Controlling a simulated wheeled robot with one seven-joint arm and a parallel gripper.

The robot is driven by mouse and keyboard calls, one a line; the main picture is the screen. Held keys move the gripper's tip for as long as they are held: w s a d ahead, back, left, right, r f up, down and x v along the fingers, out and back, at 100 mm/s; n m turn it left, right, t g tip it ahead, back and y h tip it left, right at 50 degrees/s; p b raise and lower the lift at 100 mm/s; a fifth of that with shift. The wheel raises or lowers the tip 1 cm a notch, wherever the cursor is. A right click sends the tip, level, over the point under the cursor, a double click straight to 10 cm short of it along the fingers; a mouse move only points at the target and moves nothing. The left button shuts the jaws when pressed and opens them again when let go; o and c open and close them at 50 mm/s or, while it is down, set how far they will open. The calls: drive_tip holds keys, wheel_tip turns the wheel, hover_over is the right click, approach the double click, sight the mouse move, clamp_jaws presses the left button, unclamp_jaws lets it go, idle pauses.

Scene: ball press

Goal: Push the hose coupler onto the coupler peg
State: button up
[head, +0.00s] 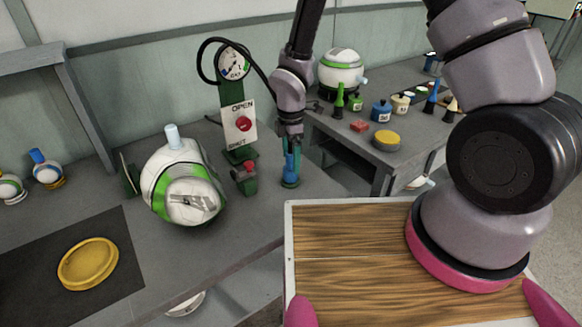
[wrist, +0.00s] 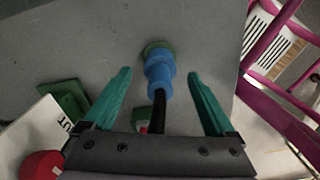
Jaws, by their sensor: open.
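The blue hose coupler (wrist: 158,78) stands over a round green base (wrist: 157,46) at the coupler peg's place, with the black hose running from its near end. In the head view the coupler (head: 290,163) looks upright on the green base (head: 290,183) near the table's right edge. The peg itself is hidden, and I cannot tell how deep the coupler sits. My gripper (wrist: 159,75) is open, with one teal finger on each side of the coupler and a gap to both. In the head view my gripper (head: 291,143) points down around the coupler.
Left of my gripper stand a green post with a gauge (head: 234,64), an OPEN/SHUT panel (head: 240,123) and a small green box with a red top (head: 245,177). A white-green ball-shaped vessel (head: 185,185) is further left. A yellow dish (head: 88,263) lies on the dark mat.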

wheel_tip(320, 180, up, 6)
drive_tip(key=shift+r, duration=0.1)
idle(0.4)
